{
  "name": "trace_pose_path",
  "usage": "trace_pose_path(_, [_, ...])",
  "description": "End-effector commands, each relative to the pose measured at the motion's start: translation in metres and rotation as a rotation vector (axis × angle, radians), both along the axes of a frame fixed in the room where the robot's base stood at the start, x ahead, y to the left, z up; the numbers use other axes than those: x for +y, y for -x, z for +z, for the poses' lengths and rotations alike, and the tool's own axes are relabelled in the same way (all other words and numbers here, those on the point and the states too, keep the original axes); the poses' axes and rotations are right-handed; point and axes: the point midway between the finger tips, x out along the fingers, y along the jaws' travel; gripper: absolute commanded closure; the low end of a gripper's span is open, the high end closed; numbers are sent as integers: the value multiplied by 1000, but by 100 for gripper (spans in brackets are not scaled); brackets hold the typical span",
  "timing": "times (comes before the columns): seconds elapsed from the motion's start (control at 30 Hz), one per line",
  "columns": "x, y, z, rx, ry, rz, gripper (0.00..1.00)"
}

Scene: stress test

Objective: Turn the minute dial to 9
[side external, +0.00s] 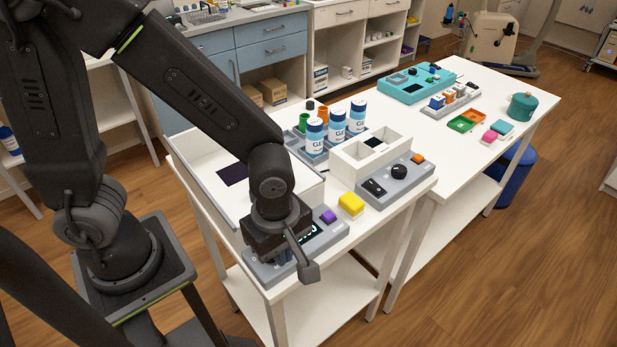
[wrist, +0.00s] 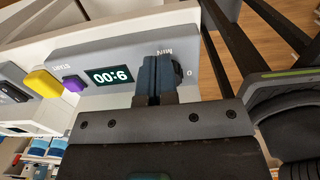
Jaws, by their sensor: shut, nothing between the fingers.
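The grey timer panel (wrist: 110,48) lies under my gripper at the near end of the bench; it also shows in the side view (side external: 338,233). Its display (wrist: 107,76) is upside down in the wrist view and appears to read 9:00. The black minute dial (wrist: 178,72), beside the MIN label, is partly hidden by my fingers. My gripper (wrist: 155,64) is shut with nothing between its blue fingers. The fingertips are at the dial; I cannot tell whether they touch it. A purple START button (wrist: 73,84) sits beyond the display. In the side view my wrist covers the dial.
A yellow block (side external: 351,205) stands just beside the panel. A second grey panel with a black knob (side external: 399,171), a white divided box (side external: 350,160) and blue-white bottles (side external: 337,124) stand further back. A white tray (side external: 215,205) lies left of my wrist.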

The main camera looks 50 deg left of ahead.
Motion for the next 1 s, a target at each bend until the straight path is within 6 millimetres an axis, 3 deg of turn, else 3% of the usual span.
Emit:
trace_pose_path(0.03, [3,4,-12,10,-9,-11,100])
trace_pose_path(1.0, [5,12,-12,11,-10,-10,100])
